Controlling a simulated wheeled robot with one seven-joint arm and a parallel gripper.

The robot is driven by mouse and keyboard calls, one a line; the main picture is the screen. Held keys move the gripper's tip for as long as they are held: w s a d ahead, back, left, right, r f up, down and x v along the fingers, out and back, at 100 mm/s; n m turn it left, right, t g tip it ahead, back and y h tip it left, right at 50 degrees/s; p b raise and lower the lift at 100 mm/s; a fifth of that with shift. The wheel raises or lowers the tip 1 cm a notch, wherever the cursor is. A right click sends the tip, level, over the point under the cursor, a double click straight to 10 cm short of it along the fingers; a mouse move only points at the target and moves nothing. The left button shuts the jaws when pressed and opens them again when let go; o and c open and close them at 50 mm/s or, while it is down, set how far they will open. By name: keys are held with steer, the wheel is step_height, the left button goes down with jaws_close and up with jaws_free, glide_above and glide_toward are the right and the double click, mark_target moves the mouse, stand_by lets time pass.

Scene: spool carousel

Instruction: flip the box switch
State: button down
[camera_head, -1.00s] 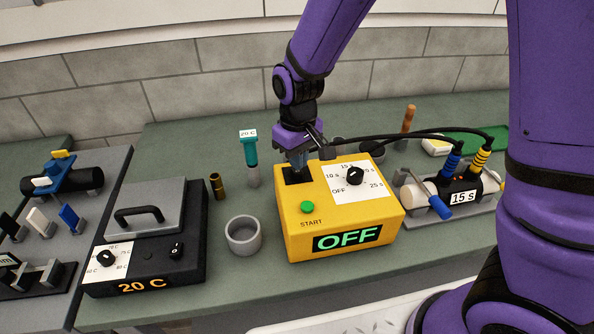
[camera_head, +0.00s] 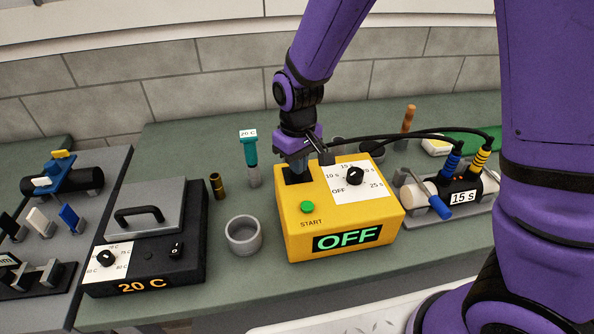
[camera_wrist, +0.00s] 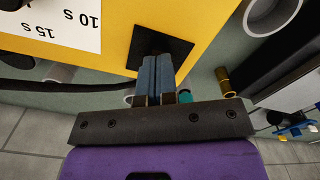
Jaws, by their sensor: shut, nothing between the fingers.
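The yellow box (camera_head: 340,215) stands on the bench with a green START button (camera_head: 307,207), a black dial (camera_head: 355,175) on a white scale and a display reading OFF. A black square patch (camera_head: 292,172) is on its top at the back left; the wrist view shows it as a dark square (camera_wrist: 172,45). My gripper (camera_head: 297,168) is over this patch, fingers pointing down. In the wrist view the fingers (camera_wrist: 156,62) are shut together with nothing between them, their tips overlapping the patch. They hide part of it, so I cannot tell whether they touch it or see any switch lever.
A grey cup (camera_head: 243,236), a brass cylinder (camera_head: 216,186) and a teal-topped tube (camera_head: 250,155) stand left of the box. A black heater unit (camera_head: 150,240) reads 20 C.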

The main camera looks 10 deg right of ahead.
steer(key=shift+f, duration=0.25)
steer(key=shift+r, duration=3.5)
steer(key=shift+d+r, duration=0.15)
steer(key=shift+r, duration=0.05)
steer(key=s+d+r+m+t, duration=0.4)
steer(key=s+d+r, duration=0.7)
steer(key=d+r, duration=0.45)
steer(key=s+d+r+m+t, duration=0.1)
steer(key=s+d+r+m, duration=0.1)
steer(key=s, duration=0.6)
steer(key=shift+s+d+r, duration=0.35)
steer(key=shift+d+r, duration=0.05)
steer(key=shift+d, duration=0.5)
